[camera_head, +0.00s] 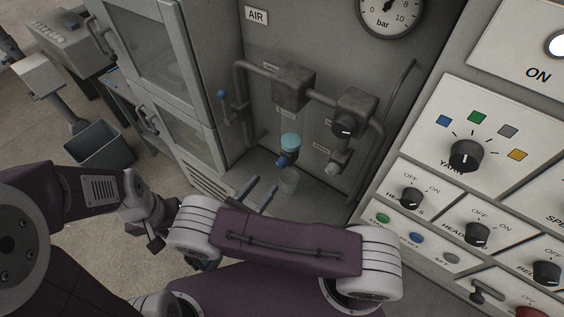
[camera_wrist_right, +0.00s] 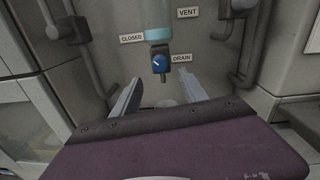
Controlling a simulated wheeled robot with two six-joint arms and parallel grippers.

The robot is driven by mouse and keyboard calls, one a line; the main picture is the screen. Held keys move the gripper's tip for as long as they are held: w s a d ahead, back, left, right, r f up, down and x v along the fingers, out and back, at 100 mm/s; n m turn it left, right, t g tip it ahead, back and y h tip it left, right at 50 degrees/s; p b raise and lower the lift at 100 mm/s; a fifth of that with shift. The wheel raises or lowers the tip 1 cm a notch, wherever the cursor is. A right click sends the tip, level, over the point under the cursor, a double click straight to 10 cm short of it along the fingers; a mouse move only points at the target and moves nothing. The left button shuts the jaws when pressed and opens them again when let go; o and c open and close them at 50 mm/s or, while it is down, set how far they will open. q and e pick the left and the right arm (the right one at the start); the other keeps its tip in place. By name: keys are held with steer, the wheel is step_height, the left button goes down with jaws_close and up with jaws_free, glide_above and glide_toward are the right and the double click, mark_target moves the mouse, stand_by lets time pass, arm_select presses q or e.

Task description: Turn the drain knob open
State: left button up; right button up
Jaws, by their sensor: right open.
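The blue drain knob (camera_head: 283,161) sits below the clear bowl (camera_head: 290,144) of the air unit in the recess. In the right wrist view the knob (camera_wrist_right: 159,64) is between a CLOSED label (camera_wrist_right: 131,38) and a DRAIN label (camera_wrist_right: 181,58); a small pale mark shows on its face. My right gripper (camera_head: 258,188) is open and empty, its two fingers pointing toward the knob from the front, apart from it. In the wrist view the fingertips (camera_wrist_right: 160,80) are either side of and slightly below the knob. My left gripper (camera_head: 152,225) is at the lower left, partly hidden; its jaws are unclear.
Pipes and a dark regulator knob (camera_head: 344,125) stand beside the drain bowl. A pressure gauge (camera_head: 389,10) is above. A control panel with black knobs (camera_head: 464,155) borders the recess at right. A cabinet (camera_head: 160,60) borders it at left.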

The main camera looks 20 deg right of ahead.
mark_target(279, 166)
steer(key=p+x, duration=0.3)
steer(key=x, duration=0.5)
steer(key=shift+w+d, duration=0.15)
steer(key=shift+d, duration=0.05)
steer(key=shift+a, duration=0.2)
steer(key=shift+d, duration=0.1)
jaws_close()
